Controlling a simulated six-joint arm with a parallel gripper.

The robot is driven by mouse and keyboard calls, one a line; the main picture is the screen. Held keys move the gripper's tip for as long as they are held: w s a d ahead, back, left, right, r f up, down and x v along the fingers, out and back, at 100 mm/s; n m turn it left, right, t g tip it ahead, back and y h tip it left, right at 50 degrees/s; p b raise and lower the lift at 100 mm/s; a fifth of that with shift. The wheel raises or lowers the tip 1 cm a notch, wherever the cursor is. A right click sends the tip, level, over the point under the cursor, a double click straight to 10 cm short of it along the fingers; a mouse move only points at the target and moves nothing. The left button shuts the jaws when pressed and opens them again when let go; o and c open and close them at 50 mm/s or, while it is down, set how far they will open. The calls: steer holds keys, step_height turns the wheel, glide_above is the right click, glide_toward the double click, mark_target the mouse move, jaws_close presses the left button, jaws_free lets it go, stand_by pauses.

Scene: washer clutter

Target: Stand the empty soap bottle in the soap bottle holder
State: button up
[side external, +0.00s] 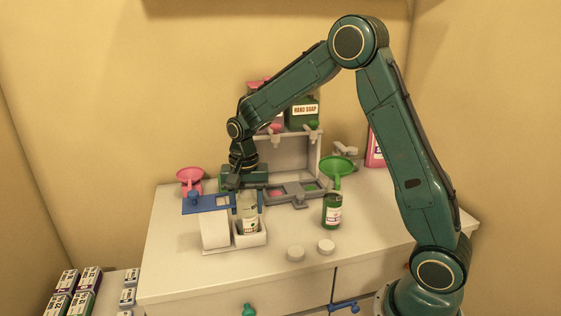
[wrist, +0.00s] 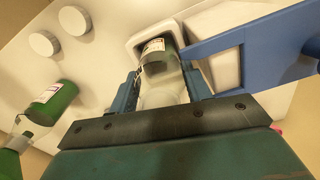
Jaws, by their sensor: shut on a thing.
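The soap bottle (side external: 250,219) is clear with a white label and some green low down. It looks upright, its lower part inside the small white square holder (side external: 251,240). My gripper (side external: 249,204) points down from above, one finger on each side of the bottle, shut on its upper part. In the wrist view, the pale bottle (wrist: 163,92) lies between my fingers (wrist: 163,82), its far end within the walls of the holder (wrist: 136,44). The bottle's base is hidden, so I cannot tell whether it rests on the holder's floor.
A white box with a blue top (side external: 206,204) stands just left of the holder. A green labelled bottle (side external: 332,212) stands to the right, with two round white caps (side external: 295,254) in front. A green funnel (side external: 338,167), grey tray (side external: 290,193) and soap dispenser (side external: 303,115) are behind.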

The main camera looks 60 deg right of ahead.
steer(key=shift+f, duration=0.2)
steer(key=o, duration=0.8)
steer(key=shift+c, duration=0.2)
steer(key=shift+r, duration=0.1)
step_height(320, 180, up, 11)
steer(key=shift+r, duration=0.6)
